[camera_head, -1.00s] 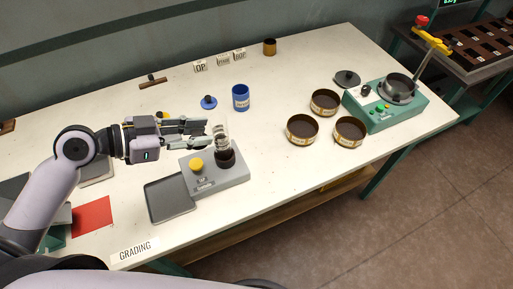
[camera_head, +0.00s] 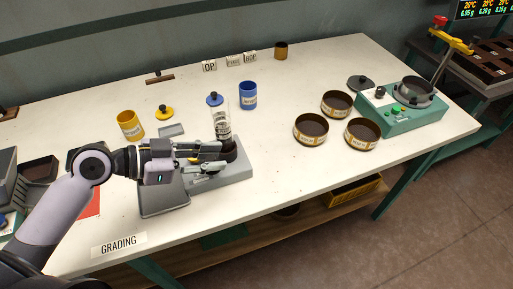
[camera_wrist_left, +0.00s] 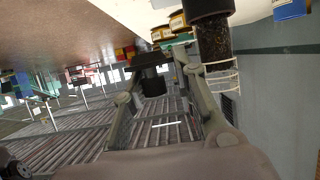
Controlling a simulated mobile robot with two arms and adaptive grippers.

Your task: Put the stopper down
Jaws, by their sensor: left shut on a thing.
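The black stopper (camera_wrist_left: 151,78), a wide disc with a narrower plug, shows between the fingers of my left gripper (camera_wrist_left: 160,95) in the left wrist view. In the head view this gripper (camera_head: 222,158) is low over the grey stand (camera_head: 233,172), and I cannot make out the stopper there. A clear glass tube (camera_head: 221,123) stands upright in a dark holder at the stand, just beyond the fingers. In the left wrist view the tube (camera_wrist_left: 214,42) shows dark grains inside and is beside the gripper. My right gripper is not in view.
A blue cup (camera_head: 248,95), blue lid (camera_head: 214,99), yellow cup (camera_head: 130,125) and yellow lid (camera_head: 164,112) stand behind. Three round sieves and a green machine (camera_head: 400,117) are at right. The table's front middle is clear.

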